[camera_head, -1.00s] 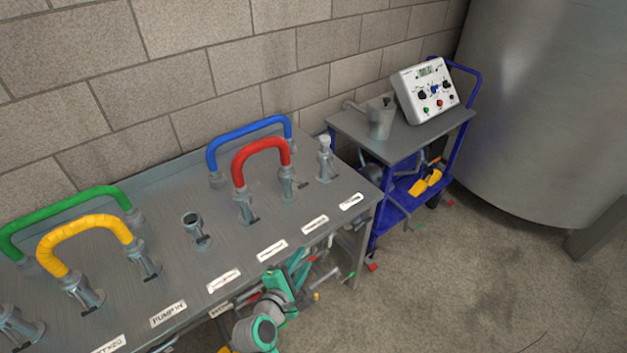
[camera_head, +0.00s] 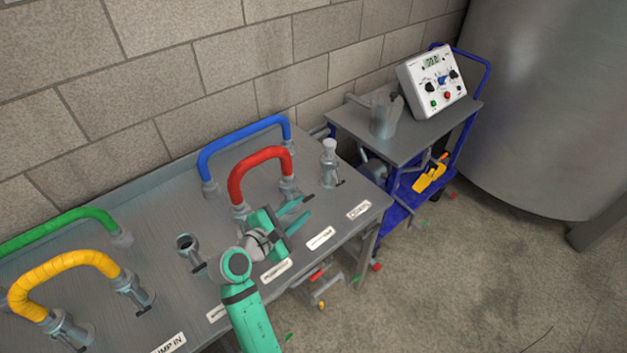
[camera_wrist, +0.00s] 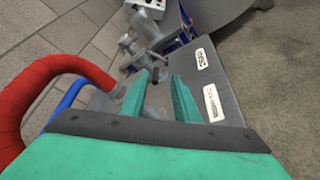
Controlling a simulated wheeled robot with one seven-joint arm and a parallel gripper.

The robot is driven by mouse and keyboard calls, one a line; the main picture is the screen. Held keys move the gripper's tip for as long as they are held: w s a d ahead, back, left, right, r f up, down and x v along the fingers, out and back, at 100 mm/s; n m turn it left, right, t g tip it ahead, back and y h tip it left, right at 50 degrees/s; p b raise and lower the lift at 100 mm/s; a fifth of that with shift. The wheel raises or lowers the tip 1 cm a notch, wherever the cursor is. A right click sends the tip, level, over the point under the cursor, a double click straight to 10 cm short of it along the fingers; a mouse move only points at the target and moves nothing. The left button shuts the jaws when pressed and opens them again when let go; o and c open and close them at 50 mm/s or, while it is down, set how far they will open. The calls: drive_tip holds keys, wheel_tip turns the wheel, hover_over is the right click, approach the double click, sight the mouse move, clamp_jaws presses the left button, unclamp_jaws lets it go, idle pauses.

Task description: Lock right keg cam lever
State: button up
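The steel table (camera_head: 150,205) carries upright grey couplings with small levers at their bases. A red hose (camera_head: 258,160) arches between two of them. Its right-end coupling (camera_head: 288,187) is beside my gripper (camera_head: 303,212), which is over the table's front part. In the wrist view my gripper (camera_wrist: 160,97) has its two green fingers apart with nothing between them. A short dark lever (camera_wrist: 162,72) shows just beyond the fingertips, and the red hose (camera_wrist: 40,95) fills the left side. I cannot tell which label reads right keg, nor whether the lever is locked.
A blue hose (camera_head: 245,137) arches behind the red one. A capped fitting (camera_head: 329,165) and an open port (camera_head: 189,250) stand on either side. Yellow (camera_head: 60,265) and green (camera_head: 55,230) hoses are at left. A blue cart (camera_head: 405,190) with a control box (camera_head: 432,80) stands right.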

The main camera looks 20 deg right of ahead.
sight(314, 194)
drive_tip(key=shift+w+d, duration=0.1)
drive_tip(key=shift+w, duration=0.5)
drive_tip(key=x, duration=0.9)
drive_tip(key=shift+w+d, duration=0.2)
drive_tip(key=shift+d, duration=0.1)
drive_tip(key=shift+w+d+f, duration=0.15)
drive_tip(key=shift+d, duration=0.25)
drive_tip(key=shift+a, duration=0.1)
